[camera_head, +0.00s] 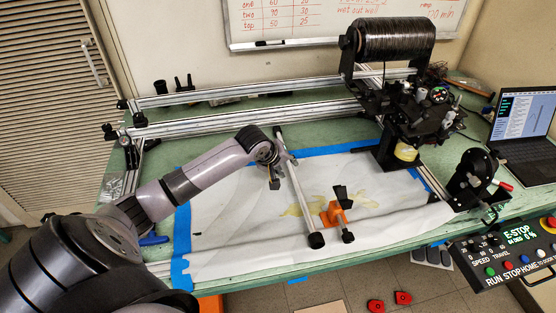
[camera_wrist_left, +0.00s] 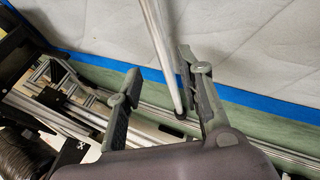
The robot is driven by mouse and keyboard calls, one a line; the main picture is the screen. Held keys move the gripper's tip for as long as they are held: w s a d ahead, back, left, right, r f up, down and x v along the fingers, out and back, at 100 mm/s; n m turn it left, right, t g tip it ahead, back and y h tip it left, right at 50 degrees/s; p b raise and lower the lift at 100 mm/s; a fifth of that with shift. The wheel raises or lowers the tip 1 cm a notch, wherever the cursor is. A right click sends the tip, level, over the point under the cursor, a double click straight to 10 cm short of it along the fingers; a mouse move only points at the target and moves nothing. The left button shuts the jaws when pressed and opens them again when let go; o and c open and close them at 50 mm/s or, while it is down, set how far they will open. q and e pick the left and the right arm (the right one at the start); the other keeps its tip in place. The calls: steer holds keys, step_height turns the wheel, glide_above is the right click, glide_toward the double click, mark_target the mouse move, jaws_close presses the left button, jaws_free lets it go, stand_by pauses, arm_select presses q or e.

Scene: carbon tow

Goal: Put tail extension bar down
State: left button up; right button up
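The tail extension bar is a slim silver bar (camera_head: 297,190) with a black cap at its near end, lying lengthwise over the white sheet. My left gripper (camera_head: 274,180) is at its left side, near the far end, mostly hidden by my wrist. In the left wrist view my left gripper (camera_wrist_left: 160,62) has its fingers spread wide apart. The bar (camera_wrist_left: 162,50) runs between them, close to the right finger, its dark end cap near the palm. I cannot tell whether it touches that finger or rests fully on the sheet. My right gripper is not in view.
An orange clamp (camera_head: 332,216) with a black handle stands right of the bar, beside another black-capped rod end (camera_head: 348,237). Aluminium rails (camera_head: 250,122) cross the back. A winding head with a black spool (camera_head: 392,40) stands back right; a laptop (camera_head: 524,125) is far right. The sheet's left part is clear.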

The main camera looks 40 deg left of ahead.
arm_select(q)
steer(key=v, duration=0.8)
steer(key=shift+f, duration=0.1)
